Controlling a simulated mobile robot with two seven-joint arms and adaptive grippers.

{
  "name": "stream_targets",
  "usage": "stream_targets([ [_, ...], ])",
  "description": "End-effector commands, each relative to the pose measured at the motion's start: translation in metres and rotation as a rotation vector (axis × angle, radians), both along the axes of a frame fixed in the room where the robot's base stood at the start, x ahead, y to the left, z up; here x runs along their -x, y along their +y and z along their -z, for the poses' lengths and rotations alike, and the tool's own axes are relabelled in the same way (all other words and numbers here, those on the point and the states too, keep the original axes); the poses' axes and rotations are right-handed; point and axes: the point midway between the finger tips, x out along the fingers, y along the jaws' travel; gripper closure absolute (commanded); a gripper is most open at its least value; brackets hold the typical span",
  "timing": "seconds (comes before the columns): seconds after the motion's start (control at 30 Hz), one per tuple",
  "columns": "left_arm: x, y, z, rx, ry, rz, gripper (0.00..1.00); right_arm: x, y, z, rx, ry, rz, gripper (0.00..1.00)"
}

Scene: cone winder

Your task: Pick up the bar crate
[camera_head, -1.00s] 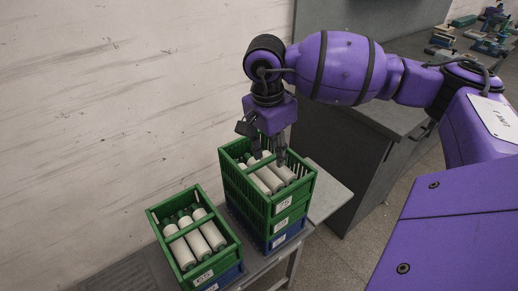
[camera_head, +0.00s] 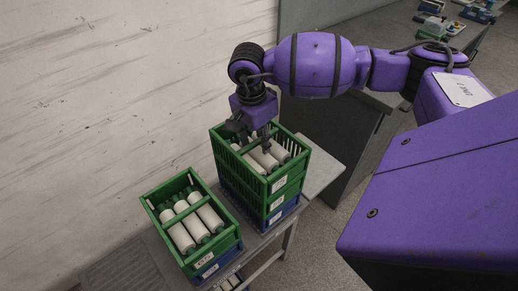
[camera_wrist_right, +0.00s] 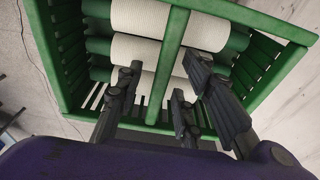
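A green slatted crate (camera_head: 283,184) with a bar across its top sits on top of a stack, holding white cylindrical bobbins. In the right wrist view, its green crossbar (camera_wrist_right: 170,62) runs down the middle over the bobbins (camera_wrist_right: 140,18). My right gripper (camera_head: 260,142) is over this crate, fingers pointing down into its top opening. In the wrist view the gripper (camera_wrist_right: 165,95) is open, with dark fingers spread on both sides of the bar. Whether any finger touches the crate cannot be told. My left gripper is not in view.
A second green crate (camera_head: 203,257) with a bar and white bobbins stands left of the stack, on a blue crate (camera_head: 212,268). Both stacks stand on a grey bench (camera_head: 320,172). A wall is behind, and a dark cabinet (camera_head: 345,150) stands to the right.

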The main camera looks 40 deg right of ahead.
Motion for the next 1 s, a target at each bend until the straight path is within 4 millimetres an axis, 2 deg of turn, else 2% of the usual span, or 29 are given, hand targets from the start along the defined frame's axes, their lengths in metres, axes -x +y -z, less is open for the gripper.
stream_targets([
  [0.13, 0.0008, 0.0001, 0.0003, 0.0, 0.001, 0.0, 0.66, -0.0002, 0.0, -0.0001, 0.0, 0.0, 0.0, 0.66],
  [0.4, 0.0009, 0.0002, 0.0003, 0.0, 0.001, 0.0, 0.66, -0.0002, 0.0, -0.0005, 0.0, -0.001, 0.001, 1.0],
  [1.0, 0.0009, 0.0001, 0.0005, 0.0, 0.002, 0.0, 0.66, -0.0014, -0.0001, -0.0027, 0.0, -0.004, 0.001, 1.0],
])
